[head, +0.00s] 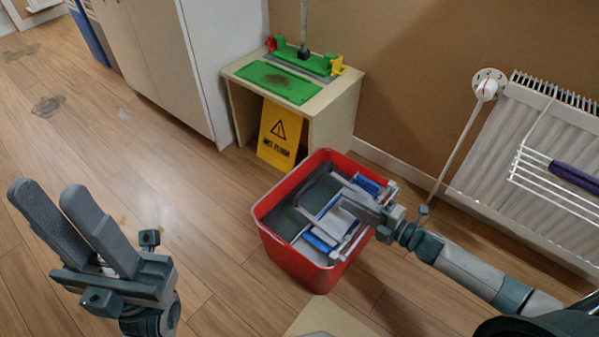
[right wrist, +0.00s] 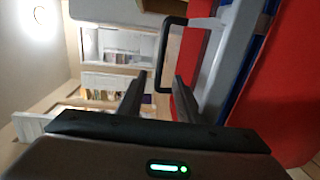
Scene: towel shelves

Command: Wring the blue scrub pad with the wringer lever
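A red bucket (head: 290,262) stands on the floor with a grey wringer (head: 318,190) in its top. Blue parts (head: 320,243) show at both ends of the wringer; I cannot tell which belong to the scrub pad. My right gripper (head: 356,203) is over the bucket's right side, at the wringer. In the right wrist view its fingers (right wrist: 158,95) are apart, with a dark U-shaped handle (right wrist: 163,48) on a grey bar (right wrist: 222,62) just ahead and between them. Contact cannot be told. My left gripper (head: 48,198) is open and empty above the floor at left.
A small beige stand (head: 338,105) with a green tray (head: 277,82) is behind the bucket. A yellow floor sign (head: 279,133) leans at it. A radiator (head: 480,150) with a drying rack is at right. Dirty patches mark the floor at left, otherwise clear.

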